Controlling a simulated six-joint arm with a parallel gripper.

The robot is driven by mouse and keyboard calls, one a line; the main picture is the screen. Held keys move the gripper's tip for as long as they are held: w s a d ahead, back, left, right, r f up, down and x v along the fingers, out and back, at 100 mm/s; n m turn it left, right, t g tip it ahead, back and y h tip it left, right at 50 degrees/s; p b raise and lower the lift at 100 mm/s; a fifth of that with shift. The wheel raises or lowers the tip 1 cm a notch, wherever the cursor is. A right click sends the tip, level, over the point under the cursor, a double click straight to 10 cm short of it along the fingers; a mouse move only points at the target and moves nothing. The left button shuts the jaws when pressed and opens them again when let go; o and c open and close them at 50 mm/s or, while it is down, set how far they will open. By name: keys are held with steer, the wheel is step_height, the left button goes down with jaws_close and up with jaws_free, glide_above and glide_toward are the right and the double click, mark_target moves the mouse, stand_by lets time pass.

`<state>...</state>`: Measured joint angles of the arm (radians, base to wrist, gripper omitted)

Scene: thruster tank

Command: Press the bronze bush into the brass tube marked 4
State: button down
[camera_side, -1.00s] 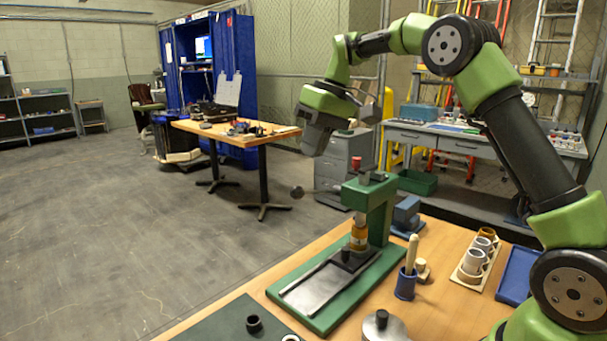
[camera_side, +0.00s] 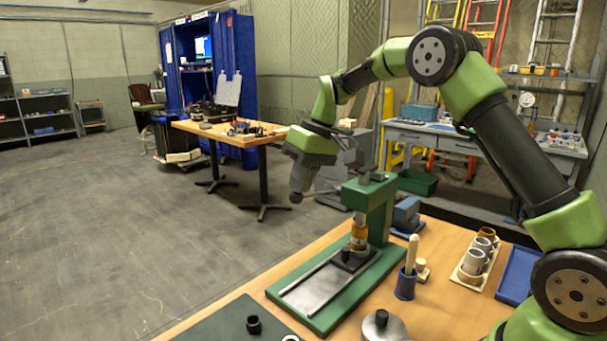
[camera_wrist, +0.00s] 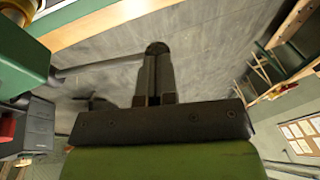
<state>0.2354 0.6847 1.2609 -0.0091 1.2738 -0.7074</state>
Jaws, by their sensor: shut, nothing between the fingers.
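The green press (camera_side: 378,205) stands on the wooden table. An orange-gold cylinder (camera_side: 358,238), perhaps the brass tube, stands upright beneath its ram, behind a small black block (camera_side: 346,254). I cannot read a number on it, and no bronze bush can be made out. The press's grey lever (camera_wrist: 95,67) reaches across the wrist view toward my fingertips. My gripper (camera_side: 296,190) is shut and empty, pointing down at the lever's outer end. Its fingers (camera_wrist: 155,55) overlap the lever end in the wrist view; contact cannot be told.
A rack (camera_side: 466,276) with several cylinders stands at the right beside a blue tray (camera_side: 517,275). A blue cup (camera_side: 405,285) with a wooden-handled tool and a round metal piece (camera_side: 383,328) stand nearer. A black ring (camera_side: 254,325) sits on the dark mat (camera_side: 215,325).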

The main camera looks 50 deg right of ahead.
steer(key=shift+a+f, duration=0.15)
steer(key=shift+f, duration=0.15)
